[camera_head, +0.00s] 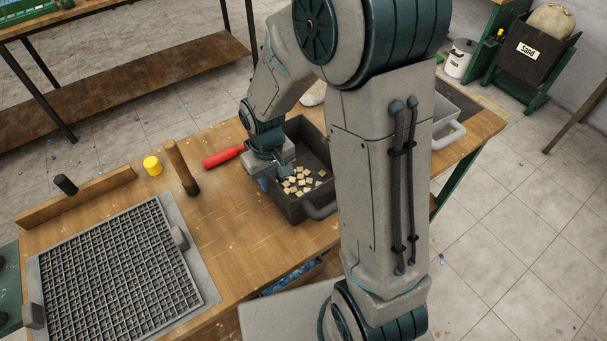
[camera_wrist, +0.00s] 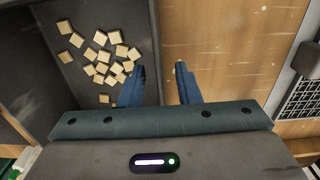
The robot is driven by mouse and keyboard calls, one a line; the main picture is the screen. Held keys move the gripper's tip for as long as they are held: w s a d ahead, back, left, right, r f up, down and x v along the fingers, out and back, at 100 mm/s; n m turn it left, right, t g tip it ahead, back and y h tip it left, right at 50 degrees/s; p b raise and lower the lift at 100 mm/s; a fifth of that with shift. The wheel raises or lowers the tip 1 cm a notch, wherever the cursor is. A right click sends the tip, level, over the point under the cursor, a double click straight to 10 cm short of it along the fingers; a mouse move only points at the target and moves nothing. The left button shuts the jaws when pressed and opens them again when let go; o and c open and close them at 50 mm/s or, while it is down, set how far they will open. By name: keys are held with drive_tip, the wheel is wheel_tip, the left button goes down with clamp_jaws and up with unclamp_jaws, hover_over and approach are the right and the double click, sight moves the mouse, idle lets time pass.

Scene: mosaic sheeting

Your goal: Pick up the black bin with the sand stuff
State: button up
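A dark grey-black bin (camera_head: 322,150) with side handles stands on the wooden table, holding several small sand-coloured tiles (camera_head: 300,182). The bin (camera_wrist: 75,85) and its tiles (camera_wrist: 105,57) fill the left of the wrist view. My gripper (camera_head: 275,180) is at the bin's left wall. In the wrist view my gripper (camera_wrist: 160,85) has one blue finger over the bin's inside and the other over the table outside. The wall's rim runs between the fingers, with a visible gap to the right finger. My arm hides part of the bin's right side in the head view.
A red-handled tool (camera_head: 223,157) lies left of the bin, near a wooden-handled tool (camera_head: 182,167) and yellow cap (camera_head: 152,165). A grid tray (camera_head: 190,290) lies front left. A grey bin (camera_head: 446,128) stands behind my arm. A black container labelled Sand (camera_head: 520,62) stands back right.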

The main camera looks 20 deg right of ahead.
clamp_jaws()
drive_tip(key=shift+r, duration=0.1)
idle(1.2)
